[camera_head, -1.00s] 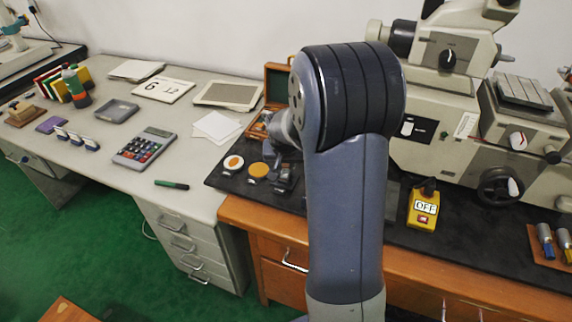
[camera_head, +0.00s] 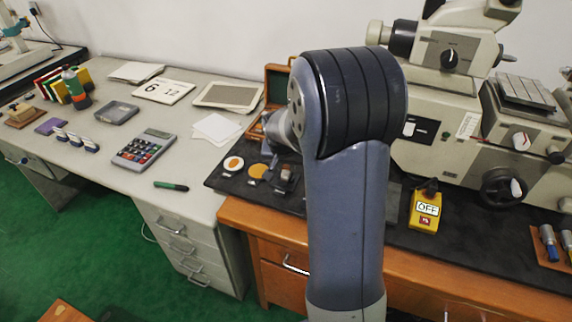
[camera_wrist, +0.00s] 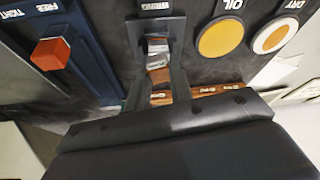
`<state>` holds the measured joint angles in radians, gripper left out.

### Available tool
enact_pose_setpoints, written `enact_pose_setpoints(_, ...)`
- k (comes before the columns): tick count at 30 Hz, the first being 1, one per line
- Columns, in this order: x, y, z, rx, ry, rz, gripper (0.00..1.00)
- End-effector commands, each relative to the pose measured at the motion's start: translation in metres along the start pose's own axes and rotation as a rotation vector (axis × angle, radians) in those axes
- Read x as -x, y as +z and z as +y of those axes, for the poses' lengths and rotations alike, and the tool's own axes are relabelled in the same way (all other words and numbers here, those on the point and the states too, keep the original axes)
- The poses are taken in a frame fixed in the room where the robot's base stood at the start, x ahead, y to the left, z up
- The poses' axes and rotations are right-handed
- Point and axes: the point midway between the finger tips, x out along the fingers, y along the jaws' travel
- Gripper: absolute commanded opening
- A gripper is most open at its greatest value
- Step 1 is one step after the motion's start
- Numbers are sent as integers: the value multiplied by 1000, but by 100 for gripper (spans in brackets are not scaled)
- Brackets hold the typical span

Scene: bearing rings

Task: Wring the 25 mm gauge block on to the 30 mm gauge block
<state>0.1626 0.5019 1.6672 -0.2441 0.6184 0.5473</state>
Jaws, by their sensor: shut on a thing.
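In the wrist view, my gripper (camera_wrist: 157,75) is shut on a small metal gauge block (camera_wrist: 158,62) held between its dark fingers. The block sits at the near side of the dark fixture (camera_wrist: 172,24) labelled WRING. Another pale metal face (camera_wrist: 157,45) shows just beyond it in the fixture. I cannot tell whether the two touch, and the size markings are too small to read. In the head view my arm hides most of the gripper; the fixture area shows left of the arm.
An orange OIL pad (camera_wrist: 221,37) and a white-rimmed DRY pad (camera_wrist: 275,36) lie to the right. A blue FREE/TIGHT device with a red knob (camera_wrist: 50,52) is at left. A wooden case (camera_wrist: 208,90) with blocks shows below the fingers. A yellow OFF box (camera_head: 424,212) stands right of my arm.

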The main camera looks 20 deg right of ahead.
Motion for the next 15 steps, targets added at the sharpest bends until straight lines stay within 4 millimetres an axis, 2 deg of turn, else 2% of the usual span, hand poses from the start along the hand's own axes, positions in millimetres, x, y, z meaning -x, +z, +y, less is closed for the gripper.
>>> enact_pose_setpoints(15,-3,3,0,-72,33,-6,0)
